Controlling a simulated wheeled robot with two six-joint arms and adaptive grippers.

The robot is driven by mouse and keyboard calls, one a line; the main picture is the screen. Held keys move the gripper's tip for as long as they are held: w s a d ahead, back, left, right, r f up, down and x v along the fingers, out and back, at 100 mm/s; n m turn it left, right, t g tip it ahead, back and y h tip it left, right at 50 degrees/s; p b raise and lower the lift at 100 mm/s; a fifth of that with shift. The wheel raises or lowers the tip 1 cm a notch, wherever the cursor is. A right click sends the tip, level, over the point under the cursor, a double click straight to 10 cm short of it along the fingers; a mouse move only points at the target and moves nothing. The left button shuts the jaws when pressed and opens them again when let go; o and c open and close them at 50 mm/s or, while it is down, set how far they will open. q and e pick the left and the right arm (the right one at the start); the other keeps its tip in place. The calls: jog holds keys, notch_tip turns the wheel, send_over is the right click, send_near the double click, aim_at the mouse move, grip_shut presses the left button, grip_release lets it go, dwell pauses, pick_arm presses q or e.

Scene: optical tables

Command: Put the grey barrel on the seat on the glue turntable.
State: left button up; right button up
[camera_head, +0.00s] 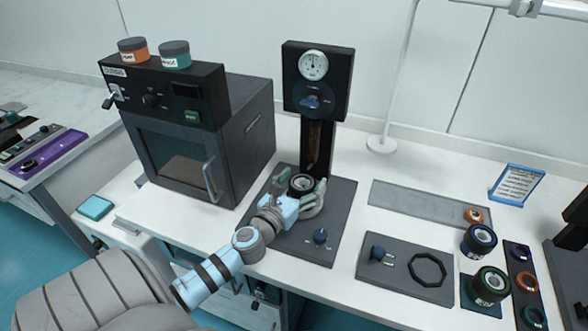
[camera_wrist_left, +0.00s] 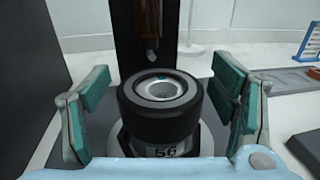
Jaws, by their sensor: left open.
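The grey barrel (camera_head: 302,184), dark with a pale ring in its open top, stands upright on the glue turntable (camera_head: 338,206) below the gauge column. In the left wrist view the barrel (camera_wrist_left: 160,112) shows a label reading 56 and rests over a round pale seat (camera_wrist_left: 205,140), mostly hidden beneath it. My left gripper (camera_head: 299,191) is open, with one finger on each side of the barrel. In the left wrist view its green-padded fingers (camera_wrist_left: 163,98) show gaps to the barrel. My right gripper is not in view.
A dark oven (camera_head: 205,150) with two jars on top stands to the left. To the right are a plate with an octagonal ring (camera_head: 428,269), a blue barrel (camera_head: 479,239), a green barrel (camera_head: 490,285) and a grey tray (camera_head: 415,201). A lamp post stands behind.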

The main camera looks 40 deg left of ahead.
pick_arm(q)
jog(key=s, duration=0.4)
jog(key=s+d+b, duration=0.1)
jog(key=s, duration=0.2)
jog(key=s+d+b, duration=0.1)
jog(key=s, duration=0.3)
jog(key=shift+s, duration=0.3)
jog(key=shift+w, duration=0.1)
